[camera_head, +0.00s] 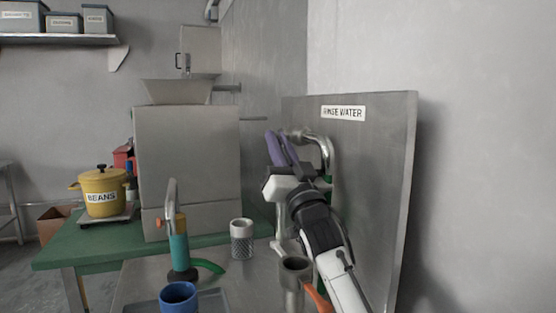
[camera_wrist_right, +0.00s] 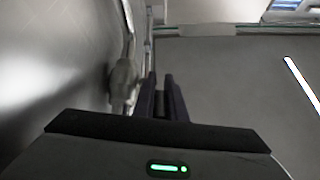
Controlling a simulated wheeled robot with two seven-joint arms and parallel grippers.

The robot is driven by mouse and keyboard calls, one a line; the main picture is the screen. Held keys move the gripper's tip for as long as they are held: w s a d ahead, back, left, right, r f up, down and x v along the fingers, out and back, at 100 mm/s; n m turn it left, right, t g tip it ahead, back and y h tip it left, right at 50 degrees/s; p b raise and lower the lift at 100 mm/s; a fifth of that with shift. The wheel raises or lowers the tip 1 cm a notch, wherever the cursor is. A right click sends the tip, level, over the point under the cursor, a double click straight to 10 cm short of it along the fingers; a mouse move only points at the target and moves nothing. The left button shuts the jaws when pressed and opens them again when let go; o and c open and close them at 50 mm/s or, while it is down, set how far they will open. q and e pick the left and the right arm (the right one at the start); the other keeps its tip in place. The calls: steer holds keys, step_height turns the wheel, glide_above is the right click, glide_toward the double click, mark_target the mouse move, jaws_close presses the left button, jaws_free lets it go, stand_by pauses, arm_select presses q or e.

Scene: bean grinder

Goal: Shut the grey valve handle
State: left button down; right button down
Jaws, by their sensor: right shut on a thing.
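The rinse-water panel (camera_head: 385,180) stands upright at the right and carries a curved metal pipe (camera_head: 327,150). The grey valve handle (camera_head: 296,133) is at the pipe's upper left end, small and partly hidden by the gripper. My right gripper (camera_head: 275,140), with purple fingers, reaches up to it and is shut on it. In the right wrist view the fingers (camera_wrist_right: 161,88) are close together, with a grey metal fitting (camera_wrist_right: 124,82) just left of them. What lies between the fingertips is hard to make out. My left gripper is not in view.
A metal grinder (camera_head: 187,150) and a yellow beans pot (camera_head: 102,192) stand at the left on a green table (camera_head: 60,257).

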mark_target(284, 150)
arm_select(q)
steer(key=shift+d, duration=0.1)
arm_select(e)
steer(key=shift+f, duration=0.1)
stand_by(0.3)
steer(key=c, duration=2.1)
jaws_free()
steer(key=v, duration=0.3)
steer(key=shift+s+d, duration=0.1)
steer(key=shift+s, duration=0.15)
arm_select(q)
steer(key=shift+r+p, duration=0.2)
steer(key=shift+p, duration=0.45)
arm_select(e)
steer(key=shift+s+d, duration=0.55)
steer(key=shift+s, duration=1.25)
steer(key=shift+s+d, duration=0.6)
steer(key=shift+s, duration=1.2)
steer(key=shift+s+d, duration=0.55)
steer(key=shift+s, duration=1.25)
